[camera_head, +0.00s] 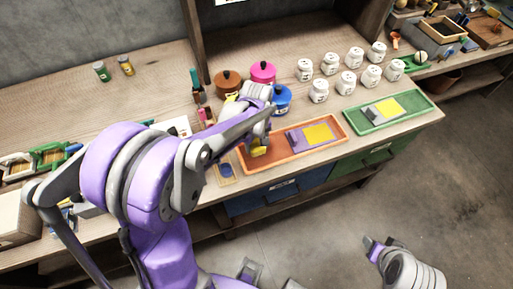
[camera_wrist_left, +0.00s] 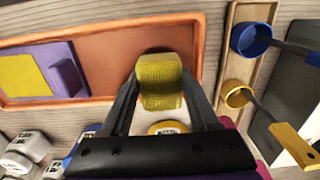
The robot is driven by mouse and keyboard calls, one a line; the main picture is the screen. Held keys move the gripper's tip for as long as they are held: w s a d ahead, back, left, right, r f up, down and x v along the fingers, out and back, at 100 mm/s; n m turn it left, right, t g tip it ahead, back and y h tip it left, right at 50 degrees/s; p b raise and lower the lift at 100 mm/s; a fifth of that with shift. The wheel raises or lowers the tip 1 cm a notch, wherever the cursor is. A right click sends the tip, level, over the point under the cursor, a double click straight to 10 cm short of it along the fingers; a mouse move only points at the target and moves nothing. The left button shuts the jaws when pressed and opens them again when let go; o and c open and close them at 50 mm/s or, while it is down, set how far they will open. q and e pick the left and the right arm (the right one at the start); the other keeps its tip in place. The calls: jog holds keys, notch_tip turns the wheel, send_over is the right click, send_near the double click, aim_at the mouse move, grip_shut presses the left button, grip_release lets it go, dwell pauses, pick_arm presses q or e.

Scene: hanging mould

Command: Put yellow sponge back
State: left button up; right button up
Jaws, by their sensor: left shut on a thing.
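The yellow sponge (camera_wrist_left: 160,82) is between the fingers of my left gripper (camera_wrist_left: 162,85) in the left wrist view. The gripper is shut on it, over the edge of the orange tray (camera_wrist_left: 115,70). In the head view the sponge (camera_head: 258,148) shows below my left gripper (camera_head: 260,140), at the left end of the orange tray (camera_head: 262,166). I cannot tell whether it touches the tray. A purple block with a yellow face (camera_head: 316,134) lies in the tray's right part. My right gripper (camera_head: 376,248) is low at the right, over the floor; its finger state is unclear.
White jars (camera_head: 319,91) stand behind the tray. A green tray (camera_head: 372,120) is to the right. Brown, pink and blue pots (camera_head: 263,72) stand behind my left gripper. A blue scoop (camera_wrist_left: 248,42) and a yellow scoop (camera_wrist_left: 238,96) lie beside the orange tray.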

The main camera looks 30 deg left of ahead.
aim_at(257, 149)
pick_arm(q)
jog(key=shift+f, duration=1.25)
jog(key=shift+f, duration=0.1)
jog(key=shift+f, duration=0.15)
jog(key=o, duration=1.3)
